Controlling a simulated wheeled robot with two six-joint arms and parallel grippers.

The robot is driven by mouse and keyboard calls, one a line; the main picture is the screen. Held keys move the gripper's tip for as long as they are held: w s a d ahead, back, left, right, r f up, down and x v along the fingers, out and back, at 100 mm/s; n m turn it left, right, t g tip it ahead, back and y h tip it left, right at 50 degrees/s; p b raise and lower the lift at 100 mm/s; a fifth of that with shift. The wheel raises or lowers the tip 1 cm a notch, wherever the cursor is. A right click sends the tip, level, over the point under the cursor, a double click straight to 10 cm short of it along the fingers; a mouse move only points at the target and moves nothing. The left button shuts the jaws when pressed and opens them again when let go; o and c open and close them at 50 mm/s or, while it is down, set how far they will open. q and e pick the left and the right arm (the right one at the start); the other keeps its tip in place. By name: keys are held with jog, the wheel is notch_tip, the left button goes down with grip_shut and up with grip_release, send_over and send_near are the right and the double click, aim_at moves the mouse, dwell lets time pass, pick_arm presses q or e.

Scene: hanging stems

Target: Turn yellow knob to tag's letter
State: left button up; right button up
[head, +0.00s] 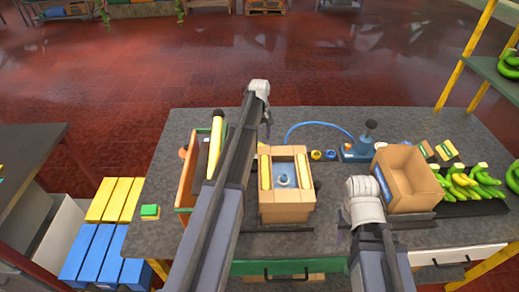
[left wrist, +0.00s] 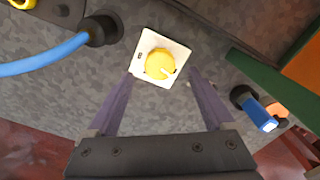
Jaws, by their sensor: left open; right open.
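The yellow knob (left wrist: 159,63) sits on a square white plate (left wrist: 178,48) in the left wrist view. A pale pointer mark on the knob points to the lower right. A small dark mark shows at the plate's left side, too small to read. My left gripper (left wrist: 163,74) is open, its two fingers on either side of the plate; I cannot tell whether they touch it. In the head view my left gripper (head: 268,128) is at the table's back, and my arm hides the knob. My right gripper (head: 343,232) is open near the front, mostly hidden by its wrist. No tag letter is readable.
A blue hose (left wrist: 45,58) ends in a black fitting (left wrist: 102,29) beside the plate. A blue part with a white end (left wrist: 262,115) lies to the right. In the head view a cardboard box (head: 285,213), an open carton (head: 410,178) and bananas (head: 470,185) stand on the table.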

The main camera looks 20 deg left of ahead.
aim_at(260, 144)
pick_arm(q)
notch_tip(260, 144, down, 4)
jog(key=b, duration=0.3)
jog(key=shift+f, duration=0.1)
jog(key=shift+c, duration=0.2)
jog(key=c, duration=1.3)
